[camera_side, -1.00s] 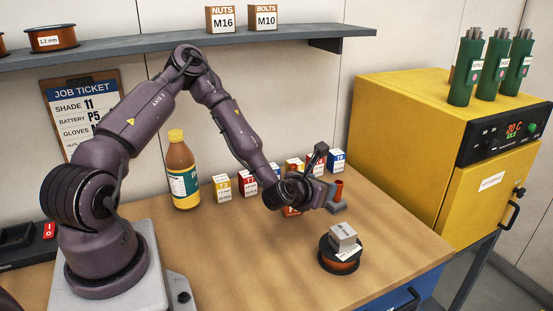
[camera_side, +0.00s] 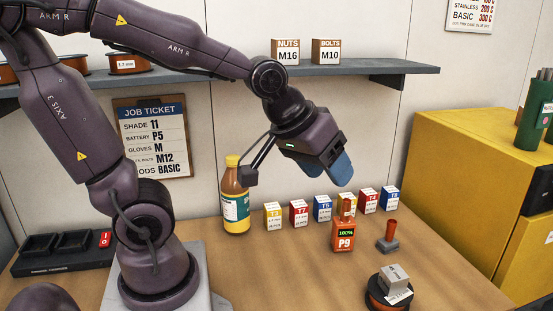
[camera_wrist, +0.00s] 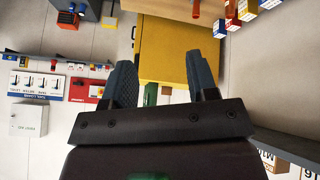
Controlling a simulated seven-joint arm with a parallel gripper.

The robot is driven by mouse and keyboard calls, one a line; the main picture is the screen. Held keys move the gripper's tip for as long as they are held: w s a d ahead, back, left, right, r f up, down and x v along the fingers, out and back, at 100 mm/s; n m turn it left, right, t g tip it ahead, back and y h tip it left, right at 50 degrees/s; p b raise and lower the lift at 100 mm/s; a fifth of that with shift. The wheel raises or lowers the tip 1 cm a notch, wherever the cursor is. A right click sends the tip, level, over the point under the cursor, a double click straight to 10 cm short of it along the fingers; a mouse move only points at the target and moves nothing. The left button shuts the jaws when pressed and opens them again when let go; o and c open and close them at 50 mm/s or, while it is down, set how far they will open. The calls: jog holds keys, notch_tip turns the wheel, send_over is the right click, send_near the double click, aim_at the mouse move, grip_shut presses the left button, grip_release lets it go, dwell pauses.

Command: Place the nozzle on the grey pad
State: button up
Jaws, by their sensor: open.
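The nozzle (camera_side: 391,229) is a small copper-orange cylinder at the right of the bench in the side view. It stands upright on the small grey pad (camera_side: 387,246), and nothing holds it. My gripper (camera_side: 340,174) is raised above the bench, up and to the left of the nozzle, clear of it. Its blue fingers overlap each other in the side view. In the wrist view my gripper (camera_wrist: 160,80) shows two fingers spread apart with nothing between them.
An orange P9 battery (camera_side: 344,236) stands left of the pad. A grey block (camera_side: 396,274) sits on a wire spool (camera_side: 374,294) in front. Several small boxes (camera_side: 322,208) and a bottle (camera_side: 236,208) line the back. A yellow oven (camera_side: 455,165) stands at right.

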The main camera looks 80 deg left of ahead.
jog(key=s+r+m+g, duration=0.1)
jog(key=s+m, duration=0.3)
jog(key=s, duration=0.4)
jog(key=shift+r+m, duration=0.3)
jog(key=shift+r, duration=0.25)
jog(key=shift+a, duration=0.1)
